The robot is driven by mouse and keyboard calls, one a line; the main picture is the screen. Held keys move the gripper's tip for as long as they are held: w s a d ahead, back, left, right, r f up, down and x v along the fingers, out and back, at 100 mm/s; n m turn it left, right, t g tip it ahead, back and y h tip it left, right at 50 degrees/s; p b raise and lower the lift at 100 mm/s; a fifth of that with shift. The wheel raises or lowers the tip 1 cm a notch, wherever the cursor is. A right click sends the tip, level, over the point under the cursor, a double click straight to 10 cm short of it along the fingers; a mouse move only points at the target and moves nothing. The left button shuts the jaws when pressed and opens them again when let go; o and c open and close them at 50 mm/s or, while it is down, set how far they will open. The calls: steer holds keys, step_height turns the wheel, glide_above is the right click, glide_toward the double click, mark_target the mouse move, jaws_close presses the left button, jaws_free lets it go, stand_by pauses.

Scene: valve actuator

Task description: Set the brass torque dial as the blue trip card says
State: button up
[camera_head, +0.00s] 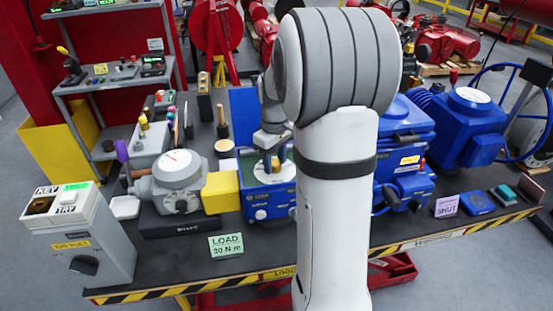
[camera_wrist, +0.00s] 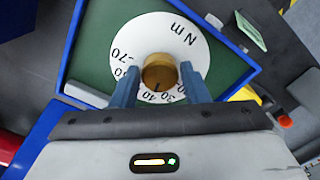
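The brass torque dial (camera_wrist: 160,74) stands on a white N m scale (camera_wrist: 178,32) in a green-floored blue box (camera_wrist: 230,72). A short dark mark on its near side faces the stretch near 30 and 40. My gripper (camera_wrist: 160,70) is above the dial, with one blue finger on each side and what look like narrow gaps. In the head view, my gripper (camera_head: 273,150) is over the blue actuator (camera_head: 262,200), and my arm hides part of it. A green card (camera_head: 226,246) reads LOAD 30 N m. I cannot identify a blue trip card.
A grey box (camera_head: 80,235) with KEY and TRY labels stands at the bench's left end. A grey gauge unit (camera_head: 178,175) is left of the actuator. A lilac card (camera_head: 446,206) and blue machines (camera_head: 465,125) are at right. Clear bench top (camera_head: 170,268) lies near the front edge.

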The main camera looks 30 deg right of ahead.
steer(key=c, duration=0.6)
steer(key=shift+m, duration=0.4)
steer(key=shift+m+b, duration=0.55)
steer(key=shift+m, duration=1.85)
steer(key=o, duration=1)
